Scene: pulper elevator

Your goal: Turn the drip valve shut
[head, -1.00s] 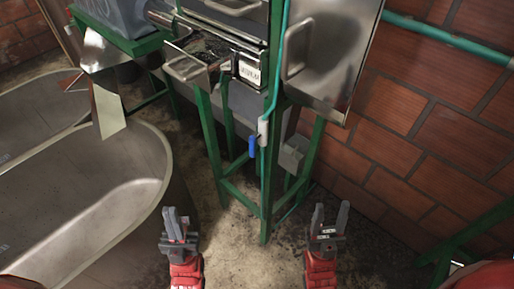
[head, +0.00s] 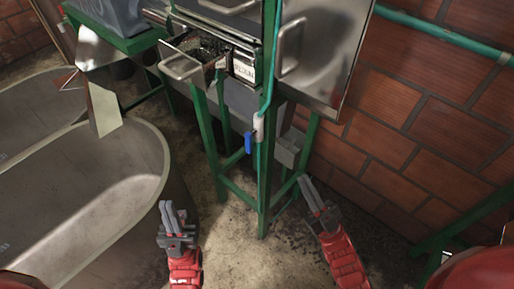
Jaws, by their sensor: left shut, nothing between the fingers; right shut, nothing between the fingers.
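The drip valve (head: 258,128) is a pale body on the thin teal pipe at the front of the green frame. Its blue handle (head: 248,143) hangs down on the left of the pipe. My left gripper (head: 172,208) is shut and empty, below and left of the valve, near the metal tank. My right gripper (head: 306,182) is shut and empty, below and right of the valve, tilted toward the upper left. Both grippers appear apart from the valve.
The green frame (head: 264,200) carries a metal machine with a drawer (head: 205,52) and a cabinet door (head: 325,50). A large metal tank (head: 150,165) stands at left. A brick wall (head: 430,130) closes the right. A grey box (head: 288,150) sits behind the valve.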

